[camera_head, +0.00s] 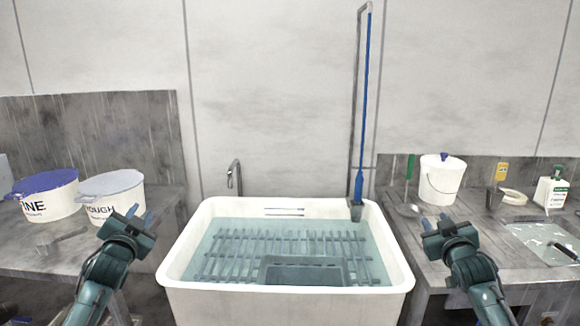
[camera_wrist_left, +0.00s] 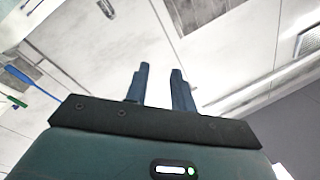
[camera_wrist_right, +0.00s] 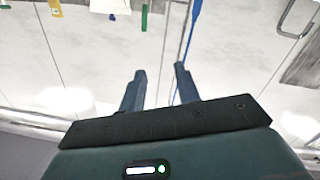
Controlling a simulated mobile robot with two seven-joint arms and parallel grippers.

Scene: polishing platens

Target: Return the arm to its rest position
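My left gripper (camera_head: 138,215) is raised over the front of the left bench, near the tub marked ROUGH. Its two fingers stand apart with nothing between them, as the left wrist view (camera_wrist_left: 160,85) also shows. My right gripper (camera_head: 436,222) is raised at the left front of the right bench, beside the sink's right rim. Its fingers are apart and empty, as the right wrist view (camera_wrist_right: 160,85) also shows. Both arms come up from the lower edge of the head view, one on each side of the sink, and touch nothing that I can see.
A white sink (camera_head: 290,303) of water with a rack (camera_head: 300,245) stands between the benches. The left bench holds the FINE tub (camera_head: 46,205) and ROUGH tub (camera_head: 112,190). The right bench holds a white bucket (camera_head: 440,182), tape roll (camera_head: 514,197), bottle (camera_head: 551,192) and tray (camera_head: 535,235).

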